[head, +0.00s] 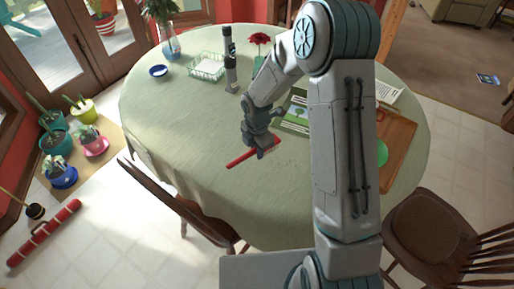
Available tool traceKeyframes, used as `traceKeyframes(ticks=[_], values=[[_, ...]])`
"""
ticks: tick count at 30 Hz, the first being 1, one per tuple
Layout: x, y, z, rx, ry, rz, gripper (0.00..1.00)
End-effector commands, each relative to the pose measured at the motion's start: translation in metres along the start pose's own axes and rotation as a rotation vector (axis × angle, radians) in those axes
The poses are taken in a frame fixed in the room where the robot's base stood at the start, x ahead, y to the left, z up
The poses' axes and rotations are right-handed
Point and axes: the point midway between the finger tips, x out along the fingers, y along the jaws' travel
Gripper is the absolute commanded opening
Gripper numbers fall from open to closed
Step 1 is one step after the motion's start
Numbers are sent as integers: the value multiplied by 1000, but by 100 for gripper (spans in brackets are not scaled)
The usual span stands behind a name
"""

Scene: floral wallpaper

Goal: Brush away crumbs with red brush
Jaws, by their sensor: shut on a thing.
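The red brush (240,159) is a long red bar held low at the front middle of the table (165,130). My gripper (262,150) is shut on the brush near its right part. The brush's left end sticks out toward the lower left. I cannot tell whether the brush touches the tabletop. I cannot make out the crumbs at this size; tiny specks may lie just right of the brush.
A wooden tray (402,135) lies right. The left tabletop is clear. Chairs (180,207) stand in front.

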Motion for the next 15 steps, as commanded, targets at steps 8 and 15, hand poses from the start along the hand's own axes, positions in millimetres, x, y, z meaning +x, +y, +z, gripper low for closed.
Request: traceKeyframes(ticks=[8,15], values=[[26,-1,2,7,0,1,0],[47,-1,4,11,0,0,0]])
